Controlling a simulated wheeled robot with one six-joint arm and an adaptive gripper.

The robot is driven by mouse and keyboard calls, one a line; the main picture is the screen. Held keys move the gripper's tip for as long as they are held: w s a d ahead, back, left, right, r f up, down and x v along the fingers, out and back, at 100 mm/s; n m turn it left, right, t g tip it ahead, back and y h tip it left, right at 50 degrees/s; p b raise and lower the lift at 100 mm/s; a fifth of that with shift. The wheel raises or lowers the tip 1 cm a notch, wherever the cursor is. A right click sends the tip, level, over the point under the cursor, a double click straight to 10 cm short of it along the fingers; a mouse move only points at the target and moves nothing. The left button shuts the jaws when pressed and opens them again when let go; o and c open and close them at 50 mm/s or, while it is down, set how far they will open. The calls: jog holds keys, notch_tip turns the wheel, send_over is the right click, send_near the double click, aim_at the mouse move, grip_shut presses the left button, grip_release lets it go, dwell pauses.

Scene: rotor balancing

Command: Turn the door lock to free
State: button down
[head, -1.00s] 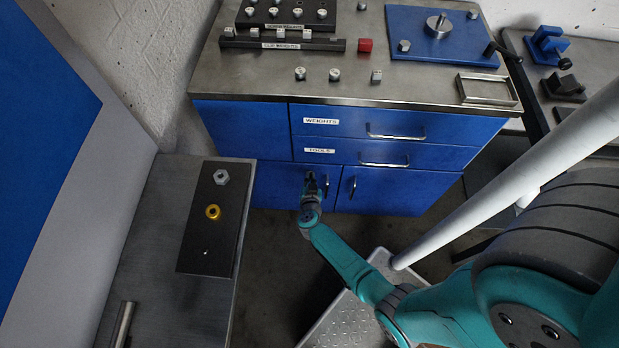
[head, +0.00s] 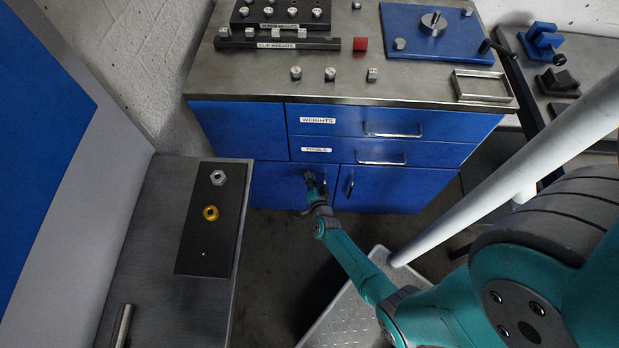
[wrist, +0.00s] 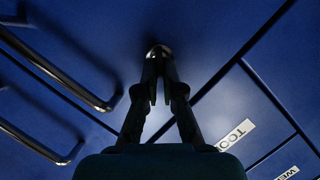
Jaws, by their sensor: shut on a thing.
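The door lock (wrist: 159,50) is a small round metal piece on the blue lower left cabinet door (head: 272,183). It shows in the wrist view at the tips of my gripper (wrist: 160,78). The two dark fingers are closed in on it, one on each side. In the head view my gripper (head: 311,182) is at the upper right part of that door and hides the lock. I cannot read which way the lock is turned. The door is flush and closed.
Two parallel door handles (wrist: 62,70) lie left of my fingers in the wrist view. Above are the tools drawer (head: 420,153) and weights drawer (head: 450,125), both closed. A side bench (head: 150,260) stands at the left.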

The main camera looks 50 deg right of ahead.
jog(key=shift+s+d+f+m+t, duration=0.15)
jog(key=shift+m+t, duration=0.4)
jog(key=shift+m, duration=0.6)
jog(key=shift+f+m+t, duration=0.3)
jog(key=shift+m+t, duration=0.2)
jog(key=shift+m, duration=0.6)
jog(key=shift+s+d+f+m+t, duration=0.15)
jog(key=shift+m+t, duration=0.4)
jog(key=shift+m, duration=0.6)
jog(key=shift+a+f, duration=0.1)
jog(key=c, duration=1.3)
grip_release()
jog(key=v, duration=1.2)
jog(key=shift+w+f, duration=0.1)
jog(key=shift+f, duration=0.05)
jog(key=shift+a, duration=0.1)
